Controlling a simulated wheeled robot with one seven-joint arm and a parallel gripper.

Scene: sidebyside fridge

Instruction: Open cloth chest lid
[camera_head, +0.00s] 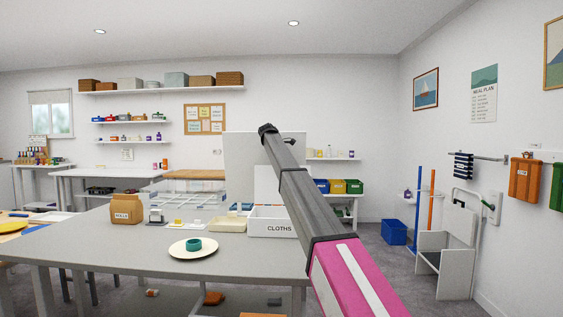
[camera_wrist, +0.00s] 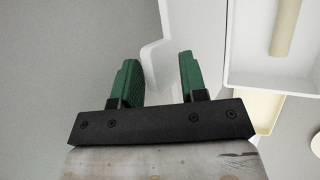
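The white chest marked CLOTHS (camera_head: 279,229) stands on the grey table, right of centre in the head view. A white upright panel (camera_head: 264,186) rises behind it, partly covered by my arm; it looks like the raised lid, but I cannot be sure. In the wrist view my gripper (camera_wrist: 158,62) has its green fingers apart. A white panel edge (camera_wrist: 155,57) shows between and beyond them, and I cannot tell if they touch it. A white open-topped box (camera_wrist: 240,70) with a beige roll inside is at the upper right. My gripper's fingers are hidden in the head view.
A paper bag (camera_head: 127,209), a cream tray (camera_head: 229,225) and a plate (camera_head: 178,250) with a teal ring-shaped item are left of the chest on the table (camera_head: 90,248). A larger white panel (camera_head: 238,165) stands behind. Floor is clear at right, before a white chair-like stand (camera_head: 455,268).

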